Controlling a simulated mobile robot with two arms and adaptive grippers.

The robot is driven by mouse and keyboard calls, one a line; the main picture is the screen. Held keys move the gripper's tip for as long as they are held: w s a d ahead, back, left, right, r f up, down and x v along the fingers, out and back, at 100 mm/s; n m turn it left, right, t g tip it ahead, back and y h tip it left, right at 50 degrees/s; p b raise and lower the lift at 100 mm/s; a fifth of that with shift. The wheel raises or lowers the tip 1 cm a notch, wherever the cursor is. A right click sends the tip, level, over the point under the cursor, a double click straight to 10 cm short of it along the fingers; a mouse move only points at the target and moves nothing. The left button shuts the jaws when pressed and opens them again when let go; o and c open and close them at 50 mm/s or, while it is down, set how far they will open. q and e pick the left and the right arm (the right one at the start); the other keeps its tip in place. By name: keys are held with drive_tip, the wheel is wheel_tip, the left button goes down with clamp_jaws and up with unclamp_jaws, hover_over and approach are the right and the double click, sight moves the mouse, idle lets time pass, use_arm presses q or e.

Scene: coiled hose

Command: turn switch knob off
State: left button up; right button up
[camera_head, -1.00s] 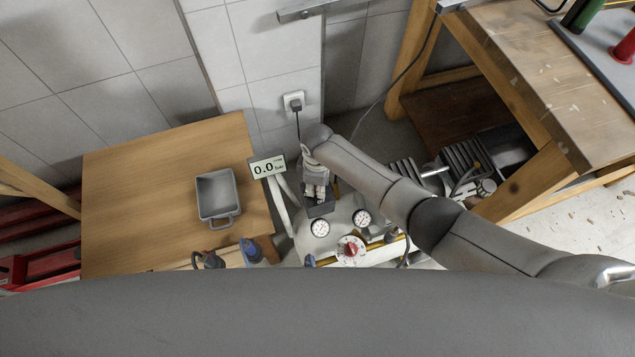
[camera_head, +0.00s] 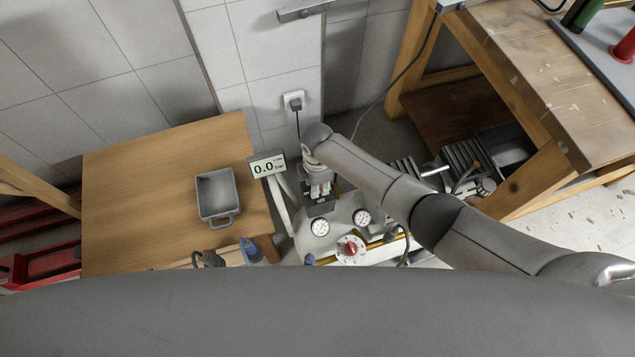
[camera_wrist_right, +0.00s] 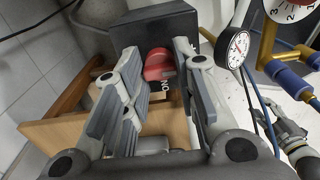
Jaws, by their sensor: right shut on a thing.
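The switch knob (camera_wrist_right: 158,64) is red and sits on the face of a black switch box (camera_wrist_right: 155,22), with white lettering beside it. My right gripper (camera_wrist_right: 160,70) is shut on the knob, one finger on each side of it. In the head view my right gripper (camera_head: 318,186) reaches down over the black box (camera_head: 320,206), and its fingers hide the knob. My left gripper is not in the head view.
A display (camera_head: 267,166) reads 0.0 bar. Two round gauges (camera_head: 320,227) (camera_head: 361,217) and a red-centred dial (camera_head: 350,249) stand close by. A wooden table (camera_head: 140,190) with a grey tray (camera_head: 203,207) is at left; a workbench (camera_head: 540,75) is at right.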

idle(0.3)
drive_tip(key=o, duration=1)
drive_tip(key=shift+r, duration=0.1)
wheel_tip(320, 180, up, 12)
drive_tip(key=shift+f, duration=0.1)
idle(0.4)
